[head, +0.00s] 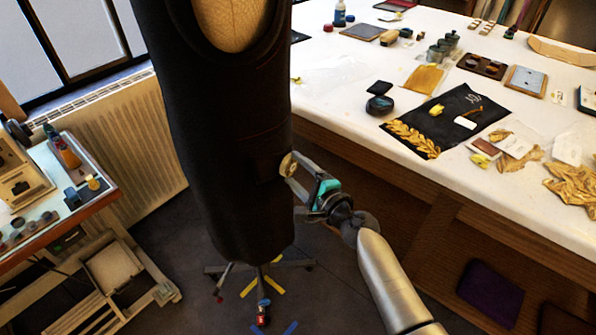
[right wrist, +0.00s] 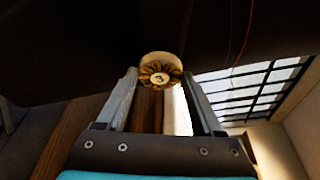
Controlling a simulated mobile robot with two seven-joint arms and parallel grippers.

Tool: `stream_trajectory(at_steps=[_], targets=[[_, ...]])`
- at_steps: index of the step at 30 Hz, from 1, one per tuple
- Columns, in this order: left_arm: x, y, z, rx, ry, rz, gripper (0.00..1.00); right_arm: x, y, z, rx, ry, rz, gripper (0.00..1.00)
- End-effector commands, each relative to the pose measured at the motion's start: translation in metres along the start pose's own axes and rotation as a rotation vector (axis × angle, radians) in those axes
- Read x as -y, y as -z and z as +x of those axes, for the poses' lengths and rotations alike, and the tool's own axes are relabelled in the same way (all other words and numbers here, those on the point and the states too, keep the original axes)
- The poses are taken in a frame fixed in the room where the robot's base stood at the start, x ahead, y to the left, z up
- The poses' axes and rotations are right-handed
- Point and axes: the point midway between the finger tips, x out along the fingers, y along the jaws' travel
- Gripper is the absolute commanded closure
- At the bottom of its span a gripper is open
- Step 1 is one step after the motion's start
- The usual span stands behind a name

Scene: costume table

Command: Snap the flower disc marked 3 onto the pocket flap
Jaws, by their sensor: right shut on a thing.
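The flower disc (head: 287,164) is round and gold, held at the tips of my right gripper (head: 292,169). In the right wrist view the disc (right wrist: 160,72) shows its petalled face with the mark 3, between the two fingertips (right wrist: 161,76). The black garment (head: 235,120) hangs on a dress form. Its pocket flap (head: 266,167) is dark and hard to make out, just left of the disc. The disc is close against the garment's right side; I cannot tell whether it touches the flap. My left gripper is not in view.
A long white worktable (head: 350,100) stands behind on the right, with a black cloth (head: 455,108), gold leaf trims and small containers. A side bench (head: 70,215) with tools is at left. The dress form's stand (head: 262,275) has spread legs.

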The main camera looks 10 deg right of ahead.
Motion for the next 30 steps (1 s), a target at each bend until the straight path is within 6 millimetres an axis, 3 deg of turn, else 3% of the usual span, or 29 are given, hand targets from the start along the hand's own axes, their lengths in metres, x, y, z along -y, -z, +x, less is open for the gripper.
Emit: stream_trajectory(at_steps=[11,12,20,30], targets=[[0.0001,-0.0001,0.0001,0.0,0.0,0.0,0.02,0.0003,-0.0018,0.0034,0.001,0.001,0.0,0.8],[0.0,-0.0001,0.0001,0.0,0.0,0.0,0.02,0.0004,-0.0018,0.0034,0.001,0.001,0.0,0.3],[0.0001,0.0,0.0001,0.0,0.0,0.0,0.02,0.0002,-0.0016,0.0032,0.001,0.0,0.0,0.01],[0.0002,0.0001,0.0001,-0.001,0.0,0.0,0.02,-0.0002,-0.0012,0.0029,0.0,0.0,0.0,0.0]])
